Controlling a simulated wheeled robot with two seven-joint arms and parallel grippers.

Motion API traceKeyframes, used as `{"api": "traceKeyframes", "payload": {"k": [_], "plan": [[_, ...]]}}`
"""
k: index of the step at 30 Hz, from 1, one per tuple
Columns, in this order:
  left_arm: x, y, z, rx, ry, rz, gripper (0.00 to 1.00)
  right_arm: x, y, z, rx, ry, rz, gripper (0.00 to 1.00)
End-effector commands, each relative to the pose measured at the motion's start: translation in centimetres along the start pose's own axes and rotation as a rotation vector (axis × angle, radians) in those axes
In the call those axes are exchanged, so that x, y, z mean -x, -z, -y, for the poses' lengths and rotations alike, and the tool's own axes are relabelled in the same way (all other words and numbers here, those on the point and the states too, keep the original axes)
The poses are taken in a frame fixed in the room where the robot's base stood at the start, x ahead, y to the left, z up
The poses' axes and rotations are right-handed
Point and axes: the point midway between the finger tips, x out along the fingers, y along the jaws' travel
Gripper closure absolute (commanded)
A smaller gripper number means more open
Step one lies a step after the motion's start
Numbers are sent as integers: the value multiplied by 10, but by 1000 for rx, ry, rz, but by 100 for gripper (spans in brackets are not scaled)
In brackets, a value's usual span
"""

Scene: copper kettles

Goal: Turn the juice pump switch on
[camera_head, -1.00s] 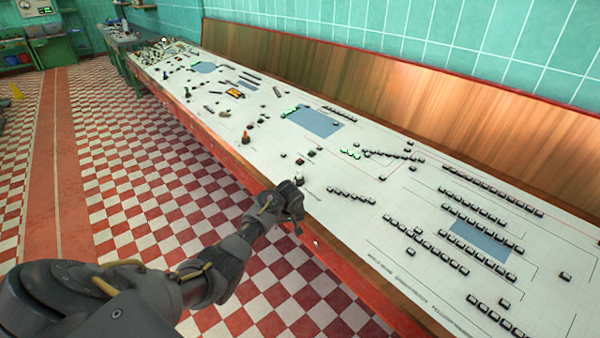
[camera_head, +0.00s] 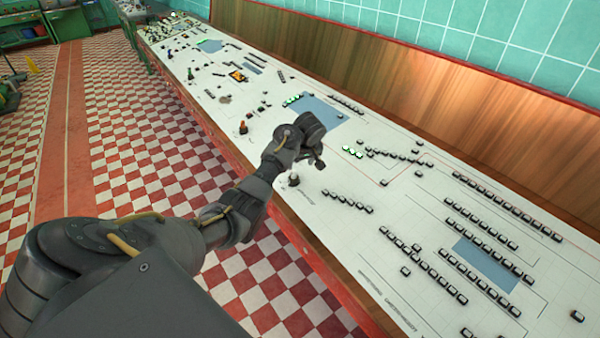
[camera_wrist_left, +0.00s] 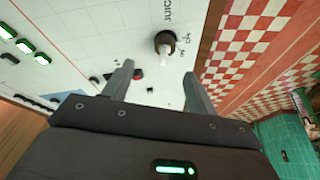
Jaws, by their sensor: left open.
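The juice pump switch (camera_wrist_left: 165,45) shows in the left wrist view as a dark round base with a pale lever, beside partly cut-off "JUICE" lettering and small on/off marks. What appears to be the same switch (camera_head: 293,180) stands near the panel's front edge in the head view. My left gripper (camera_head: 318,160) is over the panel, just behind and right of that switch. In the wrist view, my left gripper (camera_wrist_left: 158,70) has its two fingers apart with nothing held, and the switch lies beyond the fingertips. The lever's exact position cannot be told. My right gripper is not in view.
The long white control panel (camera_head: 345,215) carries rows of black buttons (camera_head: 462,228), green-lit buttons (camera_head: 352,151) and blue-grey screens (camera_head: 485,262). A wooden backboard (camera_head: 420,100) runs behind it. An orange-red lever (camera_head: 243,127) stands left of my gripper. Checkered floor (camera_head: 150,140) lies in front.

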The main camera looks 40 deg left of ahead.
Motion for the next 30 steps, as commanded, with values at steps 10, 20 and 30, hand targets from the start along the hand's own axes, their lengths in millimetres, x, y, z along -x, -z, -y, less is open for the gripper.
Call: {"api": "traceKeyframes", "payload": {"k": [10,20,30], "plan": [[-47,2,7,8,7,2,42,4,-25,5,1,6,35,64],[-98,1,4,5,3,2,42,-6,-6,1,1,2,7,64],[-109,1,4,5,2,0,42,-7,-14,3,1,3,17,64]]}}
